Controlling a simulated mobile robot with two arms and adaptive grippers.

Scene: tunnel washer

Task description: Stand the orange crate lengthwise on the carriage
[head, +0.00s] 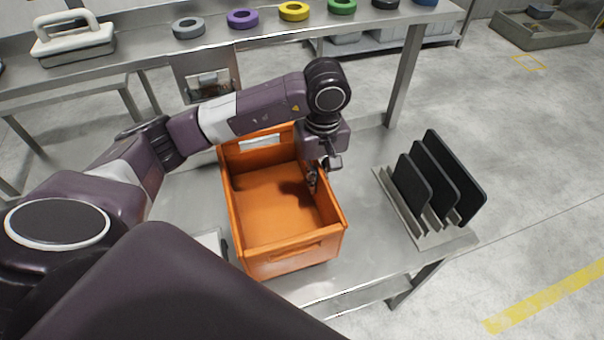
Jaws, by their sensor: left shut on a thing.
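The orange crate (286,262) stands upright and empty on the steel table in front of me, its open top facing up. A pale label shows at its far end. My left gripper (314,176) reaches over the crate from behind and is shut on the crate's right wall. My left arm passes over the far end of the crate and hides part of it. I cannot tell which thing in view is the carriage. My right gripper is not in view.
A rack (405,212) with upright black plates stands on the table (352,258), right of the crate. A small pale object (211,243) is partly hidden left of the crate. Coloured rings and a white-handled box (73,40) stand on the back bench. Open floor lies right.

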